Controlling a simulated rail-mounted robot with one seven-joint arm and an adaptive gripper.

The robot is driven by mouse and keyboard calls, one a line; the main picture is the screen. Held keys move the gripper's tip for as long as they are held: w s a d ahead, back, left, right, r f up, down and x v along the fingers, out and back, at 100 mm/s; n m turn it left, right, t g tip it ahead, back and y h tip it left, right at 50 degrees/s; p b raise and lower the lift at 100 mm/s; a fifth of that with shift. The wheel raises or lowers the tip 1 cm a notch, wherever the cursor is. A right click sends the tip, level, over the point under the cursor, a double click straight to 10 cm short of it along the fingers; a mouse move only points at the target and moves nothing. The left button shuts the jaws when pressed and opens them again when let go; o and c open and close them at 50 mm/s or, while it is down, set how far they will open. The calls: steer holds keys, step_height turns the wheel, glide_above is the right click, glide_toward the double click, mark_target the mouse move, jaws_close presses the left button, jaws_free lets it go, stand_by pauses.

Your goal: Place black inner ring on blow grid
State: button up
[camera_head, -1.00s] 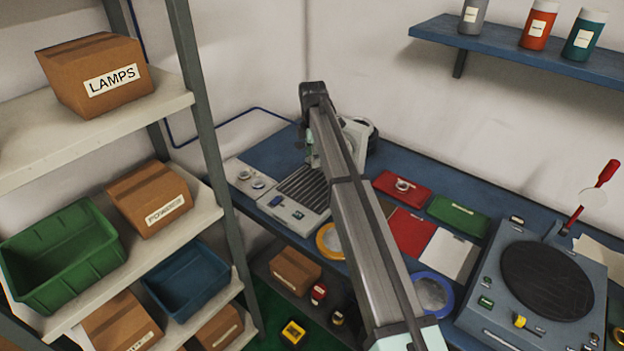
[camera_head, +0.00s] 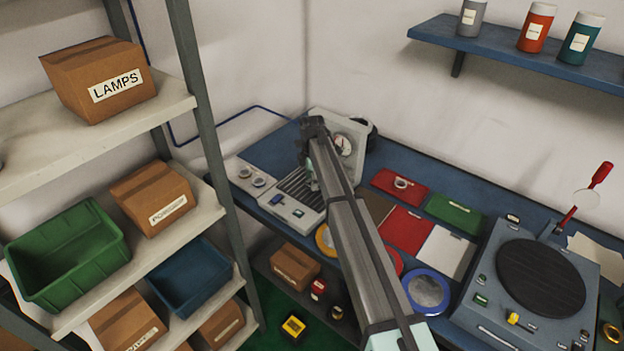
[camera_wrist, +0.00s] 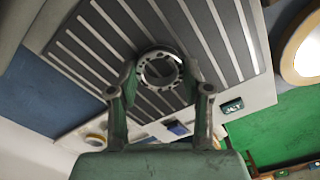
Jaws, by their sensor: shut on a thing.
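The blow grid (camera_head: 291,179) is a dark slatted panel with light bars on a pale unit at the back left of the blue bench. It fills much of the wrist view (camera_wrist: 90,52). My gripper (camera_wrist: 161,76) is shut on a ring (camera_wrist: 143,64), one finger at each side. The ring looks dark grey, with small round marks around its face. It lies over the grid's slats in the wrist view; I cannot tell whether it touches them. In the head view my gripper (camera_head: 312,183) is over the grid's right part, and the ring is hidden.
A white gauge box (camera_head: 346,142) stands close behind the gripper. A blue button (camera_wrist: 178,129) and a green display (camera_wrist: 232,106) are on the unit's front strip. Red mats (camera_head: 405,229), a green mat (camera_head: 456,214) and a turntable unit (camera_head: 530,285) lie to the right.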

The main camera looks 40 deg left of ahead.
steer(key=o, duration=1.2)
steer(key=shift+f, duration=0.15)
step_height(320, 180, up, 12)
steer(key=b, duration=0.3)
steer(key=shift+r, duration=0.2)
